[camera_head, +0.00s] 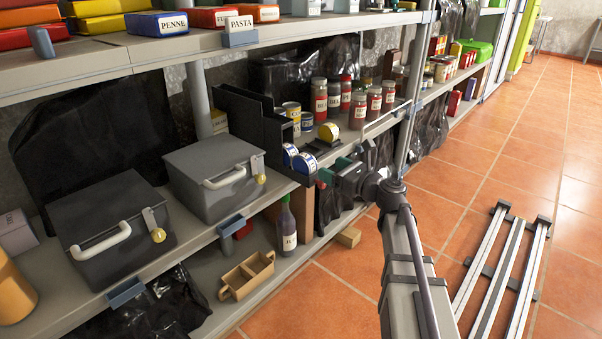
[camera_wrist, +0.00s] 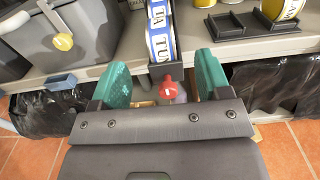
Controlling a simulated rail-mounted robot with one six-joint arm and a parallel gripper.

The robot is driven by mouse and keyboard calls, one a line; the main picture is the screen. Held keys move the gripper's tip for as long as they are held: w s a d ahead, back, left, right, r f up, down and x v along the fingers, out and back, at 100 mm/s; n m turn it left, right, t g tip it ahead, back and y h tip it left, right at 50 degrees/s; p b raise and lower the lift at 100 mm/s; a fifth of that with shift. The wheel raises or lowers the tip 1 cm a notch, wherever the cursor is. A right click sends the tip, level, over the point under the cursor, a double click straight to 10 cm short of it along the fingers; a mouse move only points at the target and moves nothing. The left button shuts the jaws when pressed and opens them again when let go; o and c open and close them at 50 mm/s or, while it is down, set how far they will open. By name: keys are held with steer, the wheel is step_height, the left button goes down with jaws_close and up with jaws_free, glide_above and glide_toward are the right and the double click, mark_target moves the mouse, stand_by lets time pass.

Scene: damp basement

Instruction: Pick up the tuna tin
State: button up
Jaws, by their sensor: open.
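In the head view my gripper (camera_head: 335,177) is right of the blue tins.
The black dispenser (camera_head: 250,122) rises left of the yellow tin, with jars (camera_head: 358,110) behind it. Grey lockboxes (camera_head: 214,178) stand further left. Metal rails (camera_head: 500,270) lie on the floor.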

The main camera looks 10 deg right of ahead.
mark_target(310, 159)
steer(key=x, duration=1)
steer(key=shift+w+a+f, duration=0.15)
steer(key=shift+w+a, duration=0.15)
steer(key=c, duration=1.1)
